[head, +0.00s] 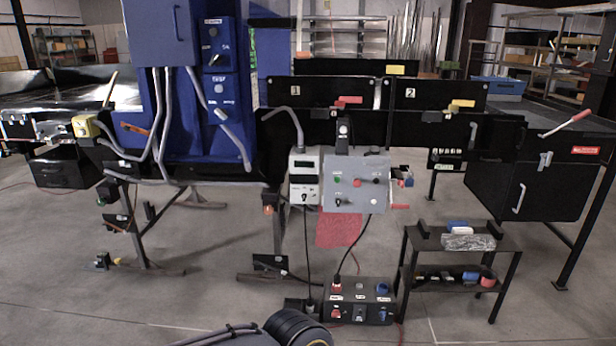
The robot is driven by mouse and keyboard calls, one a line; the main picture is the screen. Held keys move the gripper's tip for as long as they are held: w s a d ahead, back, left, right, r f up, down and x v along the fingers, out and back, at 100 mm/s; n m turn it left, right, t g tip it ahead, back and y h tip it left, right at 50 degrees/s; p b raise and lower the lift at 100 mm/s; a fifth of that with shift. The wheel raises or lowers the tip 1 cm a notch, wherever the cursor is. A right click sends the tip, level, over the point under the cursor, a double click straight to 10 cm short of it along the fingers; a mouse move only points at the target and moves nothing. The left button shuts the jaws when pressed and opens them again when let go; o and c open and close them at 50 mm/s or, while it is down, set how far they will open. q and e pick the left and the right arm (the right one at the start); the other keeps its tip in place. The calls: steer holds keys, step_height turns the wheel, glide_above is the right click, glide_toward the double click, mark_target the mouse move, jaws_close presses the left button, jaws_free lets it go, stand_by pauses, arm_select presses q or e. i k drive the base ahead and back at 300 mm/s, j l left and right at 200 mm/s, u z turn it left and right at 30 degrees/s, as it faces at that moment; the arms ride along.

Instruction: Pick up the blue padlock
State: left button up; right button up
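A small blue item (470,276), which looks like the blue padlock, sits on the lower shelf of a small black stand at the right. It is next to a red item (488,281) and is too small to make out its shackle. Another blue and white item (458,226) lies on the stand's top; I cannot tell what it is. Neither of my grippers is in view. Only a dark rounded part of my own body shows at the bottom edge.
The black stand (462,240) stands on open grey floor. A grey control box (356,183) hangs on the conveyor, left of the stand. A black switch box (358,302) with cables sits on the floor below it. A black cabinet (528,180) is behind the stand.

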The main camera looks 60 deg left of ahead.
mark_target(409, 182)
steer(key=u, duration=1.55)
steer(key=i+l+u, duration=0.2)
steer(key=i+u, duration=0.2)
steer(key=i+l+u, duration=0.4)
steer(key=i+l, duration=0.4)
steer(key=i+l+u, duration=0.15)
steer(key=i+l, duration=0.55)
steer(key=l, duration=0.2)
steer(key=i+l+u, duration=0.1)
steer(key=i+l, duration=0.25)
steer(key=l, duration=0.15)
steer(key=i+l+u, duration=0.1)
steer(key=i+l, duration=0.25)
steer(key=l, duration=0.1)
